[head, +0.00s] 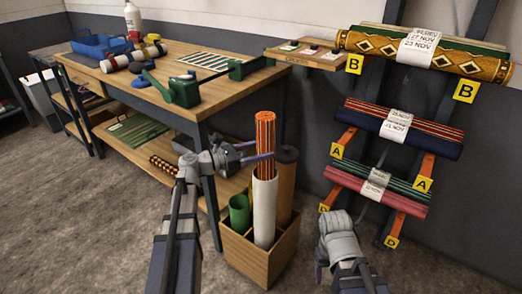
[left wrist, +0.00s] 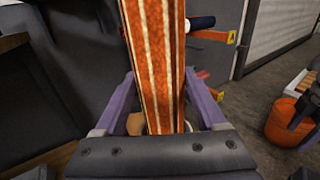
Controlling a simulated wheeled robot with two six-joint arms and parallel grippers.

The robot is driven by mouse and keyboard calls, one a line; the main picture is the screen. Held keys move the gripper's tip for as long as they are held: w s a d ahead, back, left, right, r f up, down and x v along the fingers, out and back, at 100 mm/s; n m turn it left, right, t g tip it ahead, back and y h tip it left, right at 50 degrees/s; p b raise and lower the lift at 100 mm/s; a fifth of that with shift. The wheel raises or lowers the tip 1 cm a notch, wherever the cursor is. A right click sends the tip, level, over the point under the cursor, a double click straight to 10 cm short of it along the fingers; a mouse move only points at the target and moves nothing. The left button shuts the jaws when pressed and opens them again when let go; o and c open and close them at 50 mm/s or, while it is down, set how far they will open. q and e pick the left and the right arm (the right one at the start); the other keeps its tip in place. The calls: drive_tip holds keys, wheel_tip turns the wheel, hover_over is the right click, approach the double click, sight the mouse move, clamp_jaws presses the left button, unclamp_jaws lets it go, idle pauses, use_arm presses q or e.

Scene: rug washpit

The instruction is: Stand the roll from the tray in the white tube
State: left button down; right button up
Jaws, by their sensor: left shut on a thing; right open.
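The orange striped roll (head: 265,130) is upright, with its lower end inside the white tube (head: 264,210), which stands in a wooden divided box. How deep it reaches inside is hidden. My left gripper (head: 262,157) is shut on the roll just above the tube's rim. In the left wrist view the roll (left wrist: 155,60) rises between my purple fingers (left wrist: 165,105). The blue tray (head: 98,46) lies on the far left of the workbench. My right gripper (head: 328,264) is open and empty, low at the right of the box.
The wooden box (head: 250,258) also holds a green tube (head: 239,212) and a brown tube (head: 286,185). The workbench (head: 200,95) stands behind, with green clamps and small rolls on it. A wall rack with labelled rug rolls (head: 425,55) is at the right.

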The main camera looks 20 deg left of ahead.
use_arm(q)
drive_tip(key=shift+f+b, duration=1.8)
drive_tip(key=shift+f, duration=0.25)
unclamp_jaws()
drive_tip(key=v, duration=0.7)
drive_tip(key=shift+s+a, duration=0.3)
